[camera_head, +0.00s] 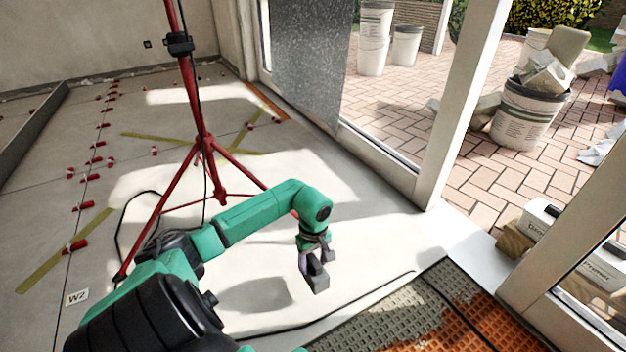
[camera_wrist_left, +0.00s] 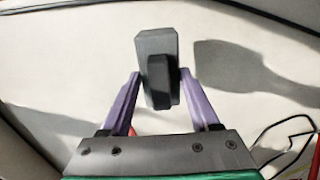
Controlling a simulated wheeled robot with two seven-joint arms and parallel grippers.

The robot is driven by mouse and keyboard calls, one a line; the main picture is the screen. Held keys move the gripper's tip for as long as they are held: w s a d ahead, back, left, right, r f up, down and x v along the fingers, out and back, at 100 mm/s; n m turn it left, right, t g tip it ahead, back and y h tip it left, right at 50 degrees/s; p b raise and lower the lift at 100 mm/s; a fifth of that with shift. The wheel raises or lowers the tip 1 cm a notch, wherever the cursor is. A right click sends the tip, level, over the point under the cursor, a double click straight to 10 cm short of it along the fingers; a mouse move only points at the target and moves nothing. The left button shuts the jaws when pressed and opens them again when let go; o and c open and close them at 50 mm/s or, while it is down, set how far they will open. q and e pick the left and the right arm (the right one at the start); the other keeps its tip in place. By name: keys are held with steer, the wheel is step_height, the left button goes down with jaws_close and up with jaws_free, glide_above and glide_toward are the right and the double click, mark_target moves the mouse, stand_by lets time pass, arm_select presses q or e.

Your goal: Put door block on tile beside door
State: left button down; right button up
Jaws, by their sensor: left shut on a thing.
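The door block, a dark grey block (camera_head: 318,280), hangs at my left gripper in the head view, above the pale sunlit tile (camera_head: 355,245). In the left wrist view the same grey block (camera_wrist_left: 157,45) sits between the two purple fingers of my left gripper (camera_wrist_left: 160,85), which is shut on it. The door opening with its white frame (camera_head: 450,120) is to the right of the gripper. A shadow lies on the tile beside the block in the wrist view, and the block appears held clear of the floor. My right gripper is not in view.
A red tripod (camera_head: 200,150) stands behind my left arm, its legs spread on the floor. A black cable (camera_head: 345,315) runs across the tile. A grey and orange textured mat (camera_head: 400,320) lies at front right. Red clips (camera_head: 75,247) line the tile joints at left.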

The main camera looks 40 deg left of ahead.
mark_target(314, 273)
arm_select(q)
step_height(314, 273, down, 4)
steer(key=shift+f+b, duration=0.25)
steer(key=shift+b, duration=1)
steer(key=shift+f, duration=0.3)
steer(key=shift+r, duration=0.2)
steer(key=shift+f, duration=0.1)
steer(key=shift+c, duration=0.6)
jaws_free()
